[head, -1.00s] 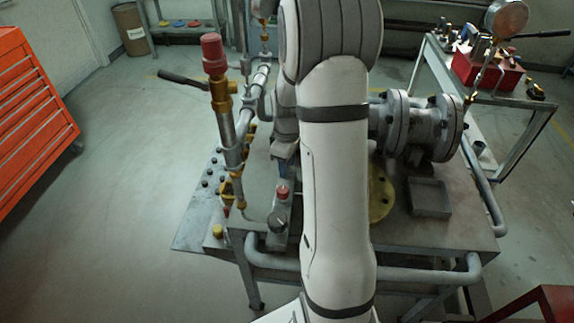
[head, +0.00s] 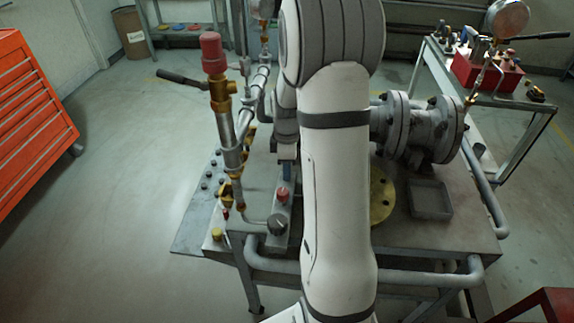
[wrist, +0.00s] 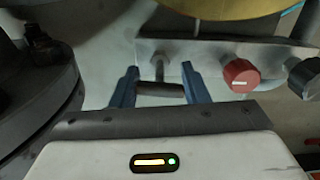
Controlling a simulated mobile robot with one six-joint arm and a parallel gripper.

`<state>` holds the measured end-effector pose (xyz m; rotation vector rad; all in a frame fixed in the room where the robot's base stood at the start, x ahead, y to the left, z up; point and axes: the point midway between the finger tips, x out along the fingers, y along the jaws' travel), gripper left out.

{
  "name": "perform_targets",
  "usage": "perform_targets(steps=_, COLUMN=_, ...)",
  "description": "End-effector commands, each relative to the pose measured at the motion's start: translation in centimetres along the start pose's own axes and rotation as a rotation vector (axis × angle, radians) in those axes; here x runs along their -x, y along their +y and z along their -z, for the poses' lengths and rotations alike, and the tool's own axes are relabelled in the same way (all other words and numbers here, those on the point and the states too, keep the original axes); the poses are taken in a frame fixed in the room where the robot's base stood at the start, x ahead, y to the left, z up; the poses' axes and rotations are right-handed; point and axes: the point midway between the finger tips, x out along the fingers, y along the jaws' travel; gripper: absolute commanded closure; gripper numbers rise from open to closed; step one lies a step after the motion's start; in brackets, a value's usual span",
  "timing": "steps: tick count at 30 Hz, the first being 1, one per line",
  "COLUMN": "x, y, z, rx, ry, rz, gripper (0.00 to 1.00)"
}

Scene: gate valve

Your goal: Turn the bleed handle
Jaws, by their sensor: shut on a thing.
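The bleed handle (wrist: 160,89) is a short dark crossbar on a thin metal stem that comes out of a grey panel (wrist: 205,50). My gripper (wrist: 160,92) has one blue finger at each end of the crossbar and is shut on it. In the head view, a little of my gripper's blue finger (head: 287,171) shows beside my arm, just above the red knob. The handle itself is hidden in the head view.
A red knob (wrist: 240,76) and a black knob (wrist: 304,78) sit right of the handle on the same panel. A dark flange (wrist: 40,110) stands close on the left. Vertical piping (head: 230,145) rises on the bench's left side.

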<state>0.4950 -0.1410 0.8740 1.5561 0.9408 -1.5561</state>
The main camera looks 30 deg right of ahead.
Motion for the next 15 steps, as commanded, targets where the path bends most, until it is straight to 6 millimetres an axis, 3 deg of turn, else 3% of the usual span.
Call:
perform_targets(steps=6, x=0.11, y=0.08, z=0.01, rx=-0.001, ry=0.000, rz=-0.003, gripper=0.82)
perform_targets(steps=7, x=0.11, y=0.08, z=0.01, rx=-0.001, ry=0.000, rz=-0.003, gripper=0.56)
perform_targets(steps=15, x=0.05, y=0.04, z=0.02, rx=0.000, ry=0.000, rz=-0.001, gripper=0.37)
